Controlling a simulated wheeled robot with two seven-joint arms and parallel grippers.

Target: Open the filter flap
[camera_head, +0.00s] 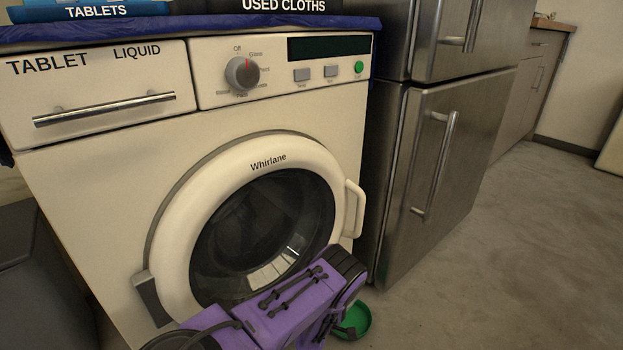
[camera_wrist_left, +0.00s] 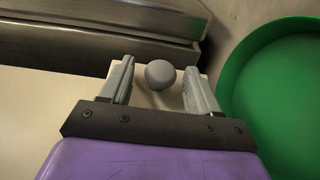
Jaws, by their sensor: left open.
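The washing machine (camera_head: 90,200) stands in front of me with its round door shut. Its low front, where a filter flap could be, is hidden behind my purple left arm in the head view. In the left wrist view, a round grey knob (camera_wrist_left: 160,74) stands out from a pale surface (camera_wrist_left: 40,115). The flap's outline cannot be made out. My left gripper (camera_wrist_left: 160,88) is open, with one finger on each side of the knob and visible gaps between. Its fingers are hidden in the head view. My right gripper is not in view.
A green round bowl (camera_head: 357,320) lies on the floor close beside my left arm; it fills the right of the left wrist view (camera_wrist_left: 270,95). A steel fridge (camera_head: 450,170) stands right of the washer. The door handle (camera_head: 354,208) juts out above my arm. Floor at right is clear.

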